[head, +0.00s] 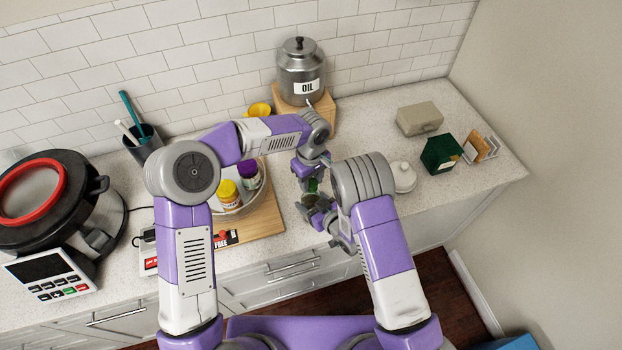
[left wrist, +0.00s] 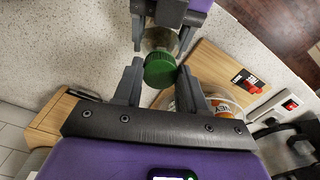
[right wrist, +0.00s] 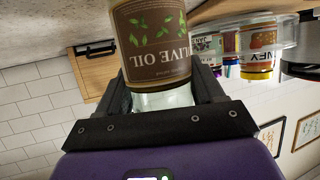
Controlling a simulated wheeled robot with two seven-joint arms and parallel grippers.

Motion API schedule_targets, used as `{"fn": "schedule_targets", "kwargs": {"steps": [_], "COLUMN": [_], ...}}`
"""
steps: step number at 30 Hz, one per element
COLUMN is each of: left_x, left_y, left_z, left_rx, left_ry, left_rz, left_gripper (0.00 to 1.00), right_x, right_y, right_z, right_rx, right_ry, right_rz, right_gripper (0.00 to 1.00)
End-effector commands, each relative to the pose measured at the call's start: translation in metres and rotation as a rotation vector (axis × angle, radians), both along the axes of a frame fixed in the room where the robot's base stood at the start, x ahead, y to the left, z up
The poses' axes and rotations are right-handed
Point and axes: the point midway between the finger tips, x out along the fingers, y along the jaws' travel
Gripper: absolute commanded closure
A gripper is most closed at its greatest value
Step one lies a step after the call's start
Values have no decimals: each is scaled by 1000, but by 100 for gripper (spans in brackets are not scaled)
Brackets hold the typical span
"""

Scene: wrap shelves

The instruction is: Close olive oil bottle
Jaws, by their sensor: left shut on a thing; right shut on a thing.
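The olive oil bottle (right wrist: 152,42), clear glass with a brown label, is between the fingers of my right gripper (right wrist: 162,88); its label reads upside down in the right wrist view. My right gripper is shut on it. In the left wrist view, the round green cap (left wrist: 160,71) lies between the fingers of my left gripper (left wrist: 160,80), which is shut on it. The cap is at the end of the bottle (left wrist: 158,40); I cannot tell whether it is seated. In the head view, my arms hide most of the bottle, and the green cap (head: 312,186) shows between the grippers.
A wooden board (head: 266,222) with a bowl of jars (head: 228,194) lies left of the grippers. A metal oil canister (head: 301,72) stands behind on a wooden block. A white lidded pot (head: 403,177) and green box (head: 440,153) are at the right. The front right counter is clear.

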Motion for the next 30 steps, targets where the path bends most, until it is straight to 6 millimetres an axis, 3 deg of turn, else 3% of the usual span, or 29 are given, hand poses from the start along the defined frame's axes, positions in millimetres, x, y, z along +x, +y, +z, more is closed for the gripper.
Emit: {"fn": "schedule_targets", "kwargs": {"steps": [30], "left_x": [0], "left_y": [0], "left_z": [-2], "left_rx": [-1], "left_ry": [-2], "left_rz": [-1865], "left_gripper": [96], "right_x": [0], "right_y": [1], "right_z": [1], "right_rx": [0], "right_ry": [-2], "right_rz": [2], "right_gripper": [100]}}
